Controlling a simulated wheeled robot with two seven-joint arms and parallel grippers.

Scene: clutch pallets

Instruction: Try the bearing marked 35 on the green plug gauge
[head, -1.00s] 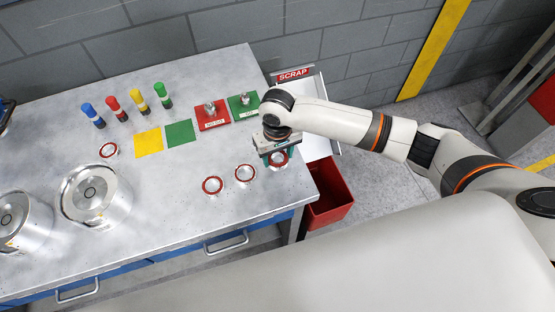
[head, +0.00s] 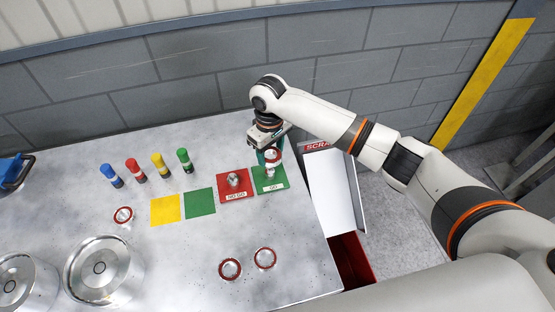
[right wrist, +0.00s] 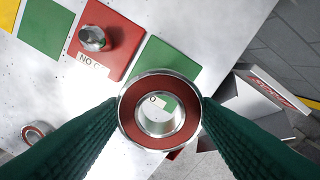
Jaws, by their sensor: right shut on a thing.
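My right gripper (head: 273,153) is shut on a red-sealed bearing (right wrist: 128,118) and holds it above the green GO plug gauge (head: 264,186). The bearing also shows in the head view (head: 274,155), just over the gauge's metal plug. In the right wrist view the green fingers (right wrist: 160,112) grip the ring from both sides. I cannot read a number on the bearing. The left gripper is not in view.
The red NO GO gauge (head: 234,194) stands just left of the green one. Two bearings (head: 230,269) (head: 265,258) lie near the front; another (head: 123,215) lies left. Coloured pegs (head: 160,164), yellow and green squares (head: 200,202), metal drums (head: 104,275) and the scrap chute (head: 335,190) surround them.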

